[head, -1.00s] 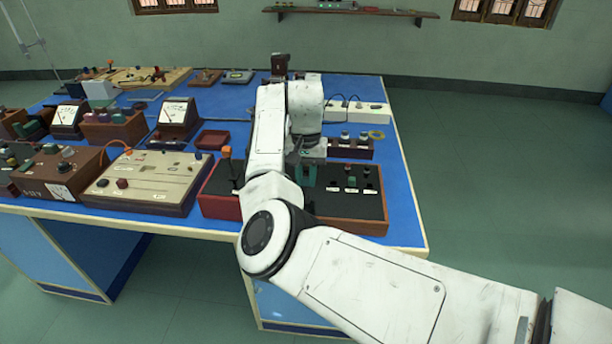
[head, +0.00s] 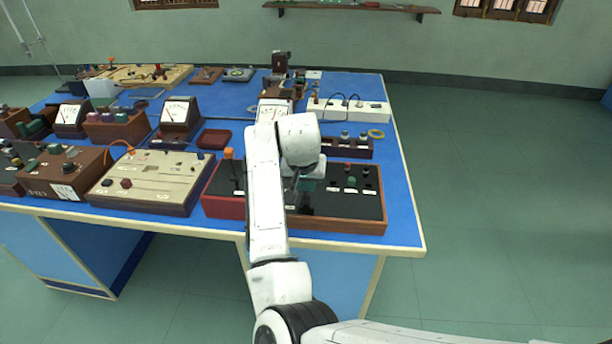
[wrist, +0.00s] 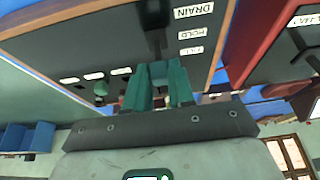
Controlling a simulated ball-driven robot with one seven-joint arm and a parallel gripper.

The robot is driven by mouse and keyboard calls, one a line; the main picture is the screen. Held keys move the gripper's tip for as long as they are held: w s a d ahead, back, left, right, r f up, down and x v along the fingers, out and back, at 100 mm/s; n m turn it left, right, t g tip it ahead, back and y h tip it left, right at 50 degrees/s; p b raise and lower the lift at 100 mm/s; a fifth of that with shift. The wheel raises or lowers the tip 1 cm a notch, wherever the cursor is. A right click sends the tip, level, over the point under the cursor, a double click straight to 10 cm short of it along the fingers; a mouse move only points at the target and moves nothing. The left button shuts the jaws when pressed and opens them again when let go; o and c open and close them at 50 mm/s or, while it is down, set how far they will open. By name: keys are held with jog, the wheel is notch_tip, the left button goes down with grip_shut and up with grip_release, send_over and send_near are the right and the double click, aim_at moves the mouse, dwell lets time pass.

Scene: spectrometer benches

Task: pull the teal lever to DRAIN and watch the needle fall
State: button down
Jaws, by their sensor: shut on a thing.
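My gripper (wrist: 160,88) is shut on the teal lever (wrist: 158,72), seen between its fingers in the wrist view. A bit of teal also shows under my wrist in the head view (head: 308,185), above a wooden box with a black top (head: 345,205). In the wrist view the panel labels appear upside down: DRAIN (wrist: 194,10), HOLD (wrist: 192,33) and a third, partly legible one. A dark slot runs beside them. The lever's foot and exact stop are unclear. A meter (head: 275,108) with a white face stands behind my arm; its needle is too small to read.
A red-sided box with an orange-tipped lever (head: 228,153) stands just left of the lever box. A beige panel (head: 155,178) lies further left. A dark block with knobs (head: 347,147) and a white power strip (head: 350,108) are behind. Open floor lies to the right.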

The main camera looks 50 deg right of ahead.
aim_at(305, 194)
jog(key=a+t+h+b, duration=0.1)
jog(key=s+a+f+t+h+b, duration=0.1)
jog(key=h+b, duration=0.1)
jog(key=shift+s, duration=0.2)
jog(key=h+b, duration=0.1)
jog(key=a+t+b, duration=0.1)
jog(key=b, duration=0.1)
jog(key=shift+s+f+t+h+b, duration=0.25)
jog(key=shift+s+t+h+b, duration=0.05)
jog(key=shift+s+h, duration=0.1)
jog(key=shift+a+h+b, duration=0.1)
jog(key=shift+h+b, duration=0.2)
jog(key=shift+b, duration=0.25)
jog(key=shift+s+r+t, duration=0.1)
jog(key=shift+t, duration=0.2)
jog(key=c, duration=1)
grip_release()
jog(key=shift+o, duration=0.2)
jog(key=v, duration=1)
jog(key=shift+s+a, duration=0.2)
jog(key=shift+a, duration=0.1)
